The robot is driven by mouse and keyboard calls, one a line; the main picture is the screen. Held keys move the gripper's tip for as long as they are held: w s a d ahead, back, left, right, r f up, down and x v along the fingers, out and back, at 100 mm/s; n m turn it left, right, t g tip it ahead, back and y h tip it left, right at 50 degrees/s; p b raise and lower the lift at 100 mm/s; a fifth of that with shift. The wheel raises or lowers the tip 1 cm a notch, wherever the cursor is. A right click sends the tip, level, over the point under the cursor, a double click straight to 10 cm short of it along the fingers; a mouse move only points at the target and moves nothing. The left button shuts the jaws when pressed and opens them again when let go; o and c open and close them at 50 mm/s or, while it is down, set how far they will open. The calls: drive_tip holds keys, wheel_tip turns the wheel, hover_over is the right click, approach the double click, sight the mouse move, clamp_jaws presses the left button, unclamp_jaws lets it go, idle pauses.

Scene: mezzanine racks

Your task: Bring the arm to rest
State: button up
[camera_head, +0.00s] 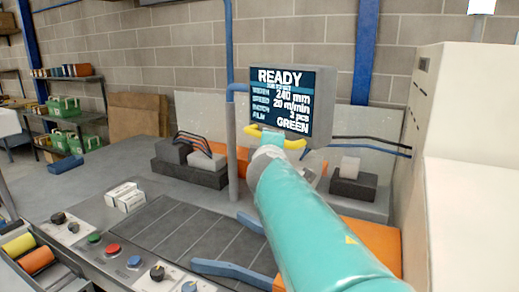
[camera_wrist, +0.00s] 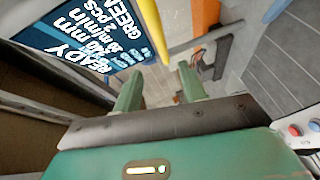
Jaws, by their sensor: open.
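My teal arm reaches from the lower right of the head view up to the display screen. My gripper (camera_head: 272,138) is at its far end, just below the screen, and is small and partly hidden by the arm there. In the wrist view its two green fingers stand apart with nothing between them, so my gripper (camera_wrist: 158,73) is open and empty. The display screen (camera_head: 281,98) reads READY, 240 mm, 20 m/min, 2 pcs and GREEN. It also shows close by in the wrist view (camera_wrist: 85,38). A yellow bar (camera_head: 294,144) shows beside my gripper; contact cannot be told.
A grey post (camera_head: 233,150) stands left of my gripper. A large white cabinet (camera_head: 470,190) bounds the right side. An orange block (camera_head: 370,240) lies beneath my arm.

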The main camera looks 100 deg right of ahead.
drive_tip(key=shift+w, duration=0.1)
drive_tip(key=w+f+t+y, duration=0.15)
drive_tip(key=w+t, duration=0.35)
drive_tip(key=w, duration=1.5)
drive_tip(key=w+a+f+t+y, duration=0.25)
drive_tip(key=w+a, duration=0.25)
drive_tip(key=w, duration=0.5)
drive_tip(key=w+a+f+t+y, duration=0.1)
drive_tip(key=w+a+f+t, duration=0.3)
drive_tip(key=w, duration=0.6)
drive_tip(key=w+a+f+n+y, duration=0.1)
drive_tip(key=w+a+f+y, duration=0.1)
drive_tip(key=w+a, duration=0.35)
drive_tip(key=w+a+f+n+y, duration=0.1)
drive_tip(key=w+a+f+y, duration=0.1)
drive_tip(key=a, duration=0.6)
drive_tip(key=w+a+f+y, duration=0.2)
drive_tip(key=w+a, duration=0.2)
drive_tip(key=a, duration=0.3)
drive_tip(key=a+f+n+g+y, duration=0.1)
drive_tip(key=a+f+y, duration=0.1)
drive_tip(key=a, duration=0.8)
drive_tip(key=a+f+n+g+y, duration=0.1)
drive_tip(key=a+f+y, duration=0.2)
drive_tip(key=a, duration=0.7)
drive_tip(key=shift+s+f, duration=0.4)
drive_tip(key=shift+f, duration=0.55)
